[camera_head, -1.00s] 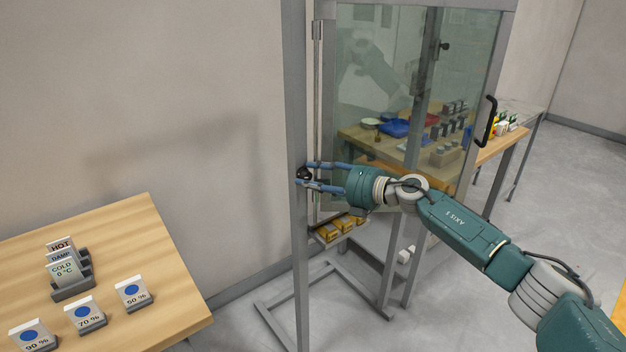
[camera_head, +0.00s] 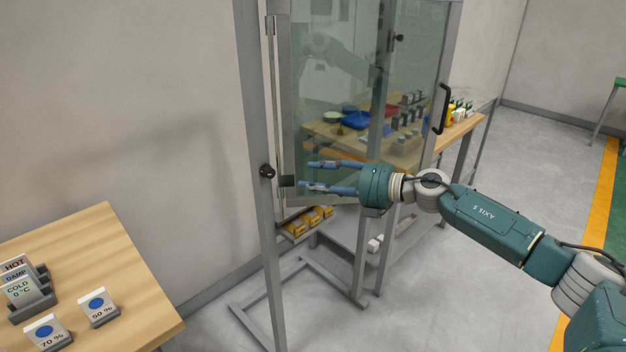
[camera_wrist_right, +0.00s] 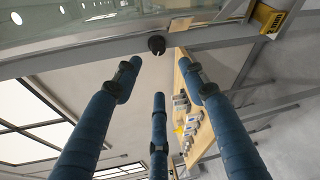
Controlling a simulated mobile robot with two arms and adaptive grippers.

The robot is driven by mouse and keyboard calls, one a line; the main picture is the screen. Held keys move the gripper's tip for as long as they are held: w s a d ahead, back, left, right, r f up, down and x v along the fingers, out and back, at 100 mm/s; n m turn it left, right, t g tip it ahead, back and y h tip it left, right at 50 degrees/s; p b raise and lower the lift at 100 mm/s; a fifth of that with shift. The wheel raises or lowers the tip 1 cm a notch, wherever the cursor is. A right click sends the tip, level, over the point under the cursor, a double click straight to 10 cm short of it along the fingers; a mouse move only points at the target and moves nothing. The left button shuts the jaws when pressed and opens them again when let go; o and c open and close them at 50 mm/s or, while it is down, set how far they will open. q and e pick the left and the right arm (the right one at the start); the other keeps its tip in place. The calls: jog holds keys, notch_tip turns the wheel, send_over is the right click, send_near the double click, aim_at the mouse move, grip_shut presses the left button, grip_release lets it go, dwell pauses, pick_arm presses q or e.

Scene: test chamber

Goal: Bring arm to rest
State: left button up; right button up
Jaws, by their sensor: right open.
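My right gripper (camera_head: 318,176) is open and empty in the head view, its blue fingers pointing left. It is to the right of a black knob (camera_head: 267,171) on the grey frame post of a glass chamber (camera_head: 345,100), with a gap between the fingertips and the knob. In the right wrist view the spread blue fingers (camera_wrist_right: 155,95) hold nothing, and the knob (camera_wrist_right: 156,44) shows beyond their tips. My right arm reaches in from the lower right, in front of the chamber. My left gripper is not in view.
A wooden table (camera_head: 130,285) with label cards, such as the 50 % card (camera_head: 98,306), stands at lower left. A door with a black handle (camera_head: 441,108) is at the chamber's right. Yellow boxes (camera_head: 308,221) lie on a low shelf.

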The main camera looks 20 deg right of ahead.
jog(key=s+d+f+m+h, duration=0.25)
jog(key=f+m, duration=0.25)
jog(key=f, duration=0.7)
jog(key=s+d+f+m+h, duration=0.1)
jog(key=f+m+h, duration=0.35)
jog(key=f, duration=0.85)
jog(key=s+d+f+m+h, duration=0.1)
jog(key=s+d+f+m, duration=0.1)
jog(key=f+m, duration=0.75)
jog(key=s+a+f+m+g+h+b, duration=0.1)
jog(key=s+f+g, duration=0.1)
jog(key=s+f, duration=0.75)
jog(key=s+f+m+g+h, duration=0.1)
jog(key=s+f+m, duration=0.1)
jog(key=s+f, duration=0.8)
jog(key=s+a+f+m+g, duration=0.2)
jog(key=s+f, duration=0.4)
jog(key=s, duration=0.5)
jog(key=s+a+f+m+g, duration=0.1)
jog(key=s+a+f+g, duration=0.2)
jog(key=s, duration=0.9)
jog(key=s+a+f+m+g, duration=0.2)
jog(key=s+a+f, duration=0.4)
jog(key=s+f, duration=0.4)
jog(key=shift+s+a+m+g, duration=0.25)
jog(key=shift+s+g, duration=0.45)
jog(key=shift+s, duration=0.55)
